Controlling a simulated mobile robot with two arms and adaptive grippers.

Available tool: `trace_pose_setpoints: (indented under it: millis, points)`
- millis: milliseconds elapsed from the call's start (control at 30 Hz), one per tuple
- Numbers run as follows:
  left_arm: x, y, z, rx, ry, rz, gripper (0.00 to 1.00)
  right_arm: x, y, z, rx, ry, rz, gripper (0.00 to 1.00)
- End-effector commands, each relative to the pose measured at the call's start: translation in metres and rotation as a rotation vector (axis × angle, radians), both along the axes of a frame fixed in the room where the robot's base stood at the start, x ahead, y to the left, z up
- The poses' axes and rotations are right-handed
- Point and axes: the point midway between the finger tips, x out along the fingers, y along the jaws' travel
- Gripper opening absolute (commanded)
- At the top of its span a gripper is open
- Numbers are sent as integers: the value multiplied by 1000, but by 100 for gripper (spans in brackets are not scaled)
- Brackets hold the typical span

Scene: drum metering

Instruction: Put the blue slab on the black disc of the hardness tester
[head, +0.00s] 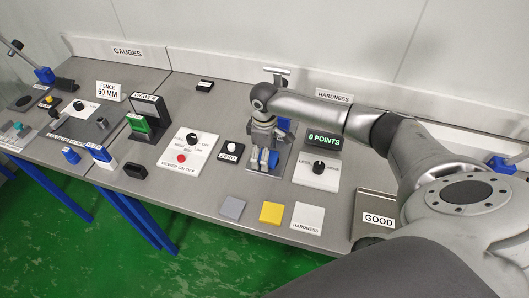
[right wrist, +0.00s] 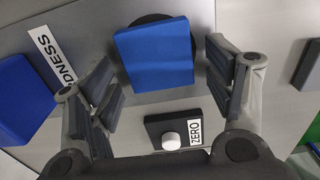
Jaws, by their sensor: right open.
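The blue slab (right wrist: 155,57) lies over the black disc (right wrist: 152,19) in the right wrist view, covering most of it; dark disc edge shows beyond the slab. My right gripper (right wrist: 163,92) is open, with its fingers apart on either side of the slab and none closed on it. In the head view my right gripper (head: 263,163) points down over the hardness tester (head: 285,125), hiding most of the disc and slab. The tester's blue body (right wrist: 20,100) also shows at the left of the right wrist view. My left gripper is not in view.
A zero knob box (head: 231,151) stands left of the tester; a points display (head: 324,138) and level/mode panel (head: 316,171) stand right. Grey (head: 232,208) and yellow (head: 271,212) slabs and a white hardness card (head: 307,217) lie in front. A GOOD tray (head: 366,234) is at right.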

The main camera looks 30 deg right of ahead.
Motion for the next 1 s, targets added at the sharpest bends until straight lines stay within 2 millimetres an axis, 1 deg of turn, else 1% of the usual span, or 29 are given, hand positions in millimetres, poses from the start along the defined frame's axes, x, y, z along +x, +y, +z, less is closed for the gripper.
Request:
trace_pose_setpoints:
  millis: [167,267,367,600,700,833,1000]
  points:
    - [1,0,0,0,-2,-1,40,0,0,2,-1,-1,0,74]
    - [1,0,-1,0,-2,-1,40,1,0,9,0,-1,0,74]
    - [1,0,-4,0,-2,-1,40,1,0,25,0,-4,0,74]
    - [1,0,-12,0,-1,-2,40,2,0,77,2,-5,0,74]
    - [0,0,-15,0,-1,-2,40,1,0,96,0,-4,1,74]
    - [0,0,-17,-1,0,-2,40,1,0,113,1,-2,0,74]
    - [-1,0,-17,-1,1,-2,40,1,0,123,1,-1,-1,74]
